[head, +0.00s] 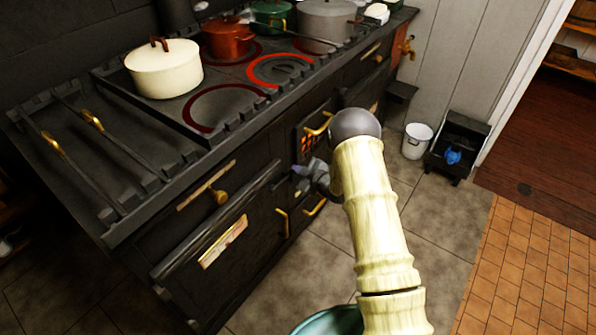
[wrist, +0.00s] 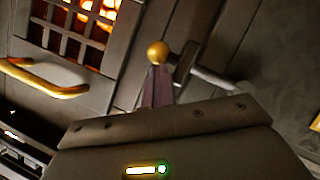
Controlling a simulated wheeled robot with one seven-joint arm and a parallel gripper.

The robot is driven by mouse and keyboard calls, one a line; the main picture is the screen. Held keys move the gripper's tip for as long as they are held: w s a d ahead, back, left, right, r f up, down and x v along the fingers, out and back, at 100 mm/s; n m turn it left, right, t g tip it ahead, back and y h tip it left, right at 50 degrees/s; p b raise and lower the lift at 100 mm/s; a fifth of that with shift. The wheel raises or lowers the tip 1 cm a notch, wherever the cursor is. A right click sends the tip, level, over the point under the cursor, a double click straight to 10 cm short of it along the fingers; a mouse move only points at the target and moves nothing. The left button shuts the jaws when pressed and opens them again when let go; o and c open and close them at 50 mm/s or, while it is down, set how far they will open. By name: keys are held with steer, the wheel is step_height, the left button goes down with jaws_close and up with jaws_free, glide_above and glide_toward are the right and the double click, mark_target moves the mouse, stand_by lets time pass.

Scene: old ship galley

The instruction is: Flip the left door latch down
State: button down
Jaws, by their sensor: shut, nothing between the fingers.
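My gripper (head: 298,171) is at the stove front in the head view, right of the large left oven door (head: 190,262). In the wrist view, my gripper's narrow fingers (wrist: 156,86) are shut with nothing between them. A round brass knob (wrist: 157,53) shows right at the fingertips; I cannot tell if they touch. A dark bar and rod (wrist: 208,82) extend to the right behind it and look like the latch. Its lower part is hidden by my gripper body. In the head view my gripper and arm cover the latch area.
A glowing fire grate (wrist: 75,22) and a curved brass handle (wrist: 45,80) are left of my fingers in the wrist view. Pots, including a cream one (head: 164,68), stand on the stove. A white bucket (head: 417,140) and coal bin (head: 457,146) stand right. The tiled floor ahead is clear.

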steer(key=shift+s+d+f, duration=0.1)
steer(key=shift+d+f, duration=0.15)
steer(key=shift+f, duration=0.15)
steer(key=r+p+v, duration=0.1)
steer(key=v, duration=1.6)
steer(key=shift+a+p, duration=0.2)
steer(key=shift+p, duration=0.2)
steer(key=shift+s, duration=0.1)
